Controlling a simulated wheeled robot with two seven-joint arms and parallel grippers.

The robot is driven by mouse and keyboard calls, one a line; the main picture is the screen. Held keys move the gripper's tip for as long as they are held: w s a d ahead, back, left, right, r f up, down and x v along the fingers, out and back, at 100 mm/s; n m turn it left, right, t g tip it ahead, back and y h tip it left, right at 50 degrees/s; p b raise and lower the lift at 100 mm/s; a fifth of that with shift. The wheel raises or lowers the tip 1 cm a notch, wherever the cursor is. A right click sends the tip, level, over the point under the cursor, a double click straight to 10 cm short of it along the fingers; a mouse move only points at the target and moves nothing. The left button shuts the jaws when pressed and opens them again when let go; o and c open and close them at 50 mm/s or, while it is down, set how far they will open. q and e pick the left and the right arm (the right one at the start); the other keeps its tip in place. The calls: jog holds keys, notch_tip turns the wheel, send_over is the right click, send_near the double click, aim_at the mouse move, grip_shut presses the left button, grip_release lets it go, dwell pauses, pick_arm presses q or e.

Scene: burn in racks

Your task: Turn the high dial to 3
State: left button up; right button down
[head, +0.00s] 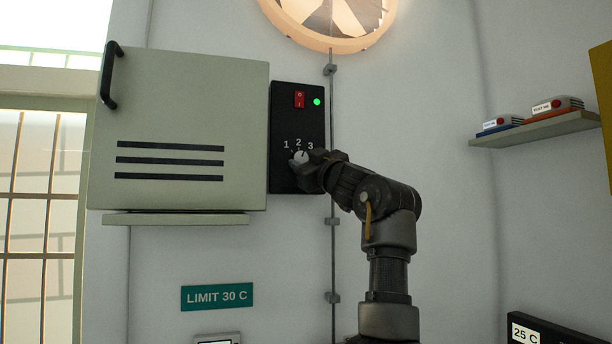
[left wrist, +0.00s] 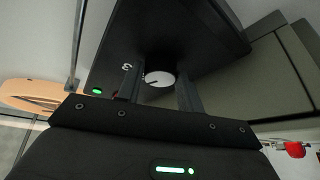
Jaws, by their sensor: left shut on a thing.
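The dial (head: 301,157) is a pale round knob low on a black wall panel (head: 285,177), with 1, 2 and 3 printed in an arc above it. My left gripper (head: 301,161) reaches it from the right and is shut on it. In the left wrist view the white dial face (left wrist: 160,79) shows between the two fingers (left wrist: 159,88). Its dark pointer line seems to lie between 2 and 3, though the exact angle is hard to tell. The 3 is visible there; 1 and 2 are hidden. My right gripper is out of view.
A red switch (head: 299,99) and a lit green lamp (head: 317,102) sit above the dial. A grey cabinet (head: 180,130) stands out just left of the panel. A conduit (head: 332,230) runs down the wall beside it. A shelf (head: 535,129) is at the right.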

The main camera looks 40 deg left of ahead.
pick_arm(q)
jog(key=m+t+h+b, duration=0.1)
jog(key=m+t+b, duration=0.1)
jog(key=m+b, duration=0.1)
jog(key=m+t+h+b, duration=0.1)
jog(key=m+t+b, duration=0.1)
jog(key=m, duration=0.3)
jog(key=m+t+h+b, duration=0.1)
jog(key=m+t+b, duration=0.2)
jog(key=m, duration=0.1)
jog(key=shift+s+a+f+m+b, duration=0.25)
jog(key=shift+s+f+m+b, duration=0.05)
jog(key=shift+s+m+b, duration=0.1)
jog(key=m+t+h+b, duration=0.1)
jog(key=m, duration=0.1)
jog(key=m+h+b, duration=0.1)
jog(key=m, duration=0.1)
jog(key=shift+s+a+r+m+t, duration=0.1)
jog(key=shift+r+m+t, duration=0.05)
jog(key=shift+m+t, duration=0.2)
jog(key=shift+r+m+t+h+b, duration=0.1)
jog(key=shift+m+t+h+b, duration=0.15)
jog(key=shift+m+h+b, duration=0.25)
jog(key=shift+m, duration=0.25)
jog(key=o, duration=1)
